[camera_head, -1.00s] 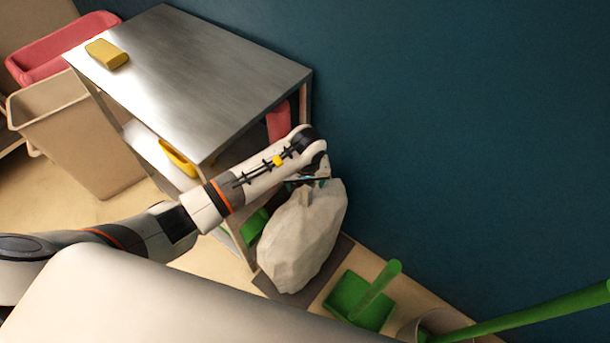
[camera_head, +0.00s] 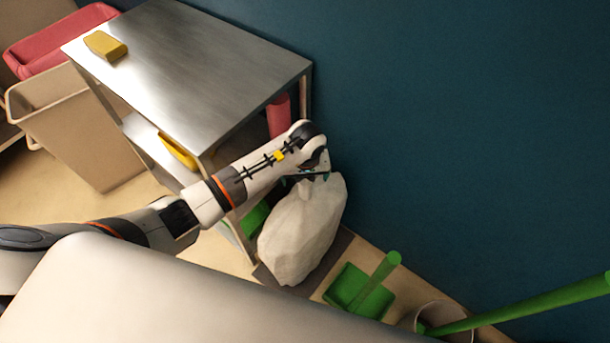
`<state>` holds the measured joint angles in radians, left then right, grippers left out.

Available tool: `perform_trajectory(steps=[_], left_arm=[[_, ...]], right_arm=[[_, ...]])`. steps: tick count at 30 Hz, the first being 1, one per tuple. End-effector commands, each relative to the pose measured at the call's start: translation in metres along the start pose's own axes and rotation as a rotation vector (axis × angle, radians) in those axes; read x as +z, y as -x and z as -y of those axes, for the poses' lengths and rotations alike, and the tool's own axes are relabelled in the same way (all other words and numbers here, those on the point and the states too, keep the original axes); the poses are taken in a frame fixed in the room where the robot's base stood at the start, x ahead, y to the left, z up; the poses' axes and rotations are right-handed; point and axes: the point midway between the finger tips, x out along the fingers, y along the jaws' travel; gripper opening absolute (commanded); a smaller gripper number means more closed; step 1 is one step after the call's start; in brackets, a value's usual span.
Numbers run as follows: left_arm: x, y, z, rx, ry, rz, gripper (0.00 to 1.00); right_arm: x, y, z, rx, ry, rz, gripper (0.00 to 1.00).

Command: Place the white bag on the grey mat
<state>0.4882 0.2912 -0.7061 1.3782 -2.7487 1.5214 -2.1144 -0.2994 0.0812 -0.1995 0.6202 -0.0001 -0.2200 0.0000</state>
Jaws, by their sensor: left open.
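The white bag (camera_head: 300,235) stands on the grey mat (camera_head: 337,243), next to the metal table and close to the blue wall. Only strips of the mat show around the bag. My left arm reaches in from the left, and my left gripper (camera_head: 308,177) is at the top of the bag. The gripper is open; its fingers are partly hidden behind the wrist, and I cannot tell whether they touch the bag. My right gripper is not in view.
A steel table (camera_head: 190,65) with a yellow sponge (camera_head: 106,46) on top stands left of the bag. A beige bin (camera_head: 75,125) and a red tub (camera_head: 50,45) are further left. A green dustpan (camera_head: 358,293) and a bucket (camera_head: 440,318) with a green handle are right of the mat.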

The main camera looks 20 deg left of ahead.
Motion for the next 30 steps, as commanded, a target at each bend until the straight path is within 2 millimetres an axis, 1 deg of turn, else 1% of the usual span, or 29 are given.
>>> perform_trajectory(steps=[5,12,15,18,21,30], left_arm=[[0.002,0.031,0.0,-0.003,-0.002,0.007,0.93],[0.002,0.083,0.0,-0.003,-0.002,0.007,0.93],[0.002,0.1,0.0,-0.002,-0.002,0.006,0.93],[0.001,0.111,0.0,-0.002,-0.001,0.004,0.93],[0.0,0.117,0.0,-0.001,-0.001,0.002,0.93],[0.0,0.12,0.0,0.0,0.0,0.0,0.93]], right_arm=[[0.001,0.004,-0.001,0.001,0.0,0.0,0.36],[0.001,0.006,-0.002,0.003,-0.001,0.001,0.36],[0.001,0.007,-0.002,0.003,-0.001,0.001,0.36],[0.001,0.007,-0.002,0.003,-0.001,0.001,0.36],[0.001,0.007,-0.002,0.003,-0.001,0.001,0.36],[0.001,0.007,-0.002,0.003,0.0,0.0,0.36]])
